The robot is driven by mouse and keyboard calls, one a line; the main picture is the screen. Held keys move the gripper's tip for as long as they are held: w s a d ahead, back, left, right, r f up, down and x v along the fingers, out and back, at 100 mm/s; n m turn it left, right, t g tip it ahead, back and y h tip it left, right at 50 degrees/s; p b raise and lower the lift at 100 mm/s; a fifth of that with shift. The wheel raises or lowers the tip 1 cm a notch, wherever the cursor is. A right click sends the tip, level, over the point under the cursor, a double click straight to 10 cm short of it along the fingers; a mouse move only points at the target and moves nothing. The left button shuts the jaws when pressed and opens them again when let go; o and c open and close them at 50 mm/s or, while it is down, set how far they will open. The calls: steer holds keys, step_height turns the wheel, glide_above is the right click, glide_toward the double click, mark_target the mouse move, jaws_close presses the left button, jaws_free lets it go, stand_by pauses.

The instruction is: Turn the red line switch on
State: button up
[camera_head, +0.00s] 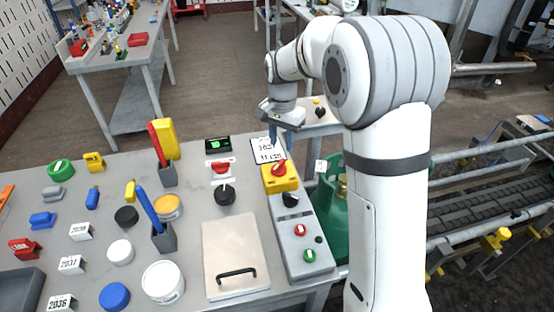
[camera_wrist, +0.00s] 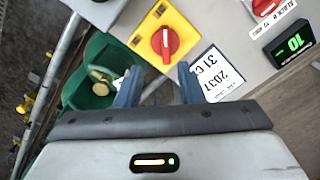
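A red rotary switch (camera_head: 278,169) sits on a yellow plate (camera_head: 287,184) at the far end of the grey control panel. In the wrist view the red knob (camera_wrist: 165,43) lies on its yellow plate (camera_wrist: 184,28), its white mark roughly upright in the picture. A second red rotary switch (camera_head: 221,167) is on a white plate to the left; its edge shows in the wrist view (camera_wrist: 264,5). I cannot tell which one is named the line switch. My gripper (camera_head: 277,138) is open and empty, above and beyond the yellow plate. Its fingertips (camera_wrist: 158,80) are apart from the knob.
The panel (camera_head: 294,222) also has a black knob (camera_head: 290,200), a red button (camera_head: 300,230) and a green button (camera_head: 309,255). A numbered card (camera_wrist: 217,75) lies beside the yellow plate. A small display (camera_head: 218,145) is at left.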

mark_target(279, 164)
steer(key=shift+w+a+f, duration=0.3)
steer(key=shift+w+f, duration=0.15)
steer(key=shift+f, duration=0.2)
step_height(279, 164, down, 7)
steer(key=shift+f, duration=0.15)
steer(key=shift+c, duration=0.5)
